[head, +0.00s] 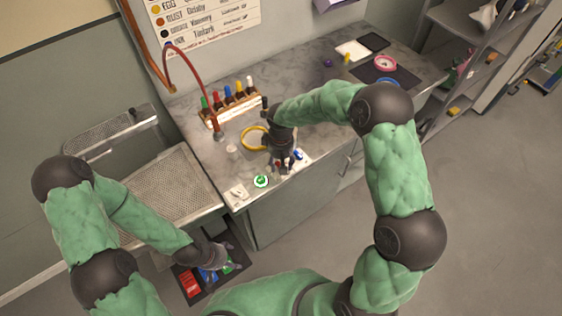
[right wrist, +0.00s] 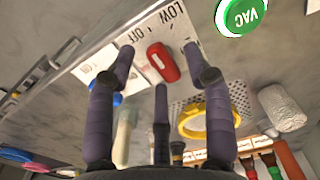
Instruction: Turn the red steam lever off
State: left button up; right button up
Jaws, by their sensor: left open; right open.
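The red steam lever (right wrist: 163,62) shows in the right wrist view on a pale plate marked OFF and LOW (right wrist: 190,25). Its body slants across the plate, and I cannot tell which mark it is set to. My right gripper (right wrist: 157,62) is open, with its dark fingers spread around the lever and no clear grip on it. In the head view my right gripper (head: 284,165) points down at the counter's front edge and mostly hides the lever. My left gripper (head: 213,266) is open at the lower left, away from the lever.
A green VAC button (right wrist: 240,15) sits beside the lever plate. A blue control (head: 298,154) is close on the other side. A yellow ring (head: 244,142) and a rack of coloured bottles (head: 229,101) stand behind on the counter. A dark mat (head: 194,291) lies below my left gripper.

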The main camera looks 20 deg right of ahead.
notch_tip(320, 180, up, 12)
dwell(0.6)
dwell(0.4)
